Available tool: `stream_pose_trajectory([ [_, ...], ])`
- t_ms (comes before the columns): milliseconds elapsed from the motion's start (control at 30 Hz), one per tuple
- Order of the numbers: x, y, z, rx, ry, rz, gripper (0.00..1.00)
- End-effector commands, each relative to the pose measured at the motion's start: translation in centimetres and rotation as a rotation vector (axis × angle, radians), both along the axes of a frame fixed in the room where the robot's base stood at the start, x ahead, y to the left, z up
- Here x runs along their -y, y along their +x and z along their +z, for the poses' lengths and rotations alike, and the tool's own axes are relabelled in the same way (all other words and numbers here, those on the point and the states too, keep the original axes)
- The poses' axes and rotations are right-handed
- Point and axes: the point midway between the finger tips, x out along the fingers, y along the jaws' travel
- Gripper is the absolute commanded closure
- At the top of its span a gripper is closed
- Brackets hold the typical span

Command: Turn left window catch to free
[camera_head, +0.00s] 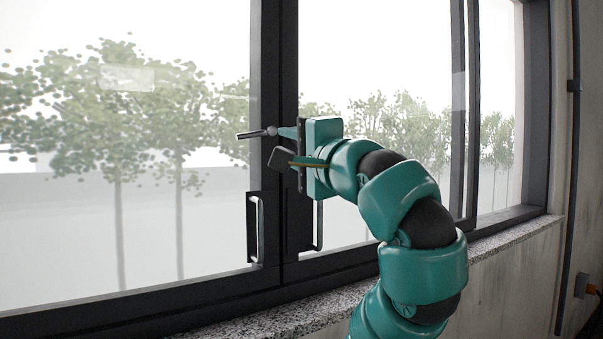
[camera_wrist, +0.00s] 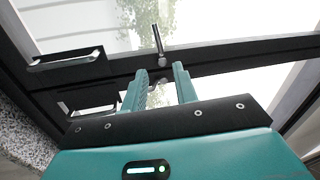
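The window catch (camera_head: 252,134) is a small metal lever on the dark upright frame member between the panes. In the head view it points left, roughly level, over the left pane. In the wrist view the lever (camera_wrist: 158,40) points up the picture, with its rounded base between my fingers. My gripper (camera_head: 283,132) is at the lever's right end. In the wrist view its two teal fingers (camera_wrist: 161,70) are apart, one on each side of the catch base. I cannot tell whether they touch it. My gripper hides part of the frame behind it.
Two upright pull handles, the left (camera_head: 258,228) and the right (camera_head: 319,225), stand on the frame below my gripper. A speckled stone sill (camera_head: 300,318) runs along the bottom. Large glass panes (camera_head: 100,220) lie on both sides. A wall with a conduit (camera_head: 568,180) is at right.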

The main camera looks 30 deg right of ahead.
Motion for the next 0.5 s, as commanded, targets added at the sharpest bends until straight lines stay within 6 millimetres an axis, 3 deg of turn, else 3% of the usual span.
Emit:
stream_pose_trajectory([
  [33, -0.1, -0.3, -0.7, 0.000, -0.006, -0.004, 0.71],
  [233, 0.1, -2.3, -0.5, 0.001, -0.002, -0.002, 0.71],
  [500, 0.1, -3.1, -0.7, -0.001, -0.002, -0.002, 0.71],
])
